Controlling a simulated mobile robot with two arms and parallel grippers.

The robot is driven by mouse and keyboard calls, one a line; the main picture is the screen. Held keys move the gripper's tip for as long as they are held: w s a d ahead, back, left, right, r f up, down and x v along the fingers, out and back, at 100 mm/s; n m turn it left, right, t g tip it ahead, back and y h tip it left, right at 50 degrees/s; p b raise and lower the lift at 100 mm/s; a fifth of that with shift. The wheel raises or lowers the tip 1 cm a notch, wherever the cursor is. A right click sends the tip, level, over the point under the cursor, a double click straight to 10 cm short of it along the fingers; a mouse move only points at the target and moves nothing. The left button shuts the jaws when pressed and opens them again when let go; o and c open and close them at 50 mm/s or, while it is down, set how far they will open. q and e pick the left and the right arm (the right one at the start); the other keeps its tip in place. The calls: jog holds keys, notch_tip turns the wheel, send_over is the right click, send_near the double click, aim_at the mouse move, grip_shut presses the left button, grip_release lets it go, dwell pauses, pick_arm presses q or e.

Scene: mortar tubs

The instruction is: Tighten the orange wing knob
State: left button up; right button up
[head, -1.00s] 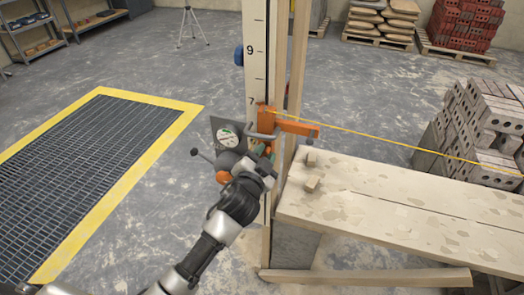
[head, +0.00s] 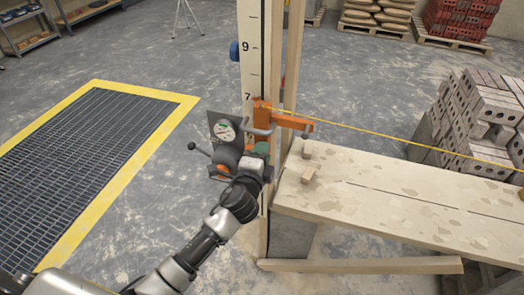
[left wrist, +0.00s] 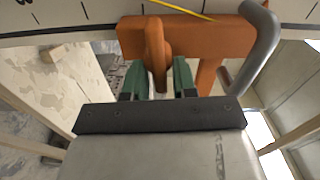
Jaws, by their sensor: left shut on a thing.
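The orange wing knob (left wrist: 157,55) stands upright in the left wrist view, in front of an orange clamp body (left wrist: 205,38). My left gripper (left wrist: 158,80) is shut on the knob, with one green fingertip on each side of it. In the head view my left gripper (head: 260,151) is at the orange clamp (head: 290,121), against the tall post with a printed scale (head: 253,60). The knob itself is hard to make out there. A grey bent handle (left wrist: 262,45) is right of the knob in the wrist view. My right gripper is not in view.
A yellow line (head: 400,138) runs from the clamp to the right. A plank bench (head: 380,195) with small wood blocks (head: 309,173) lies right of the post. A grey device with a dial (head: 223,130) is close left of my gripper. A floor grate (head: 85,150) is farther left.

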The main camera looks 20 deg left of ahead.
pick_arm(q)
jog(key=shift+f+m, duration=0.1)
jog(key=shift+m, duration=0.4)
jog(key=o, duration=0.9)
jog(key=shift+o, duration=0.2)
jog(key=s+b, duration=0.1)
jog(key=s, duration=0.9)
jog(key=shift+s+a+b, duration=0.15)
jog(key=shift+s+b, duration=0.2)
jog(key=shift+s, duration=0.05)
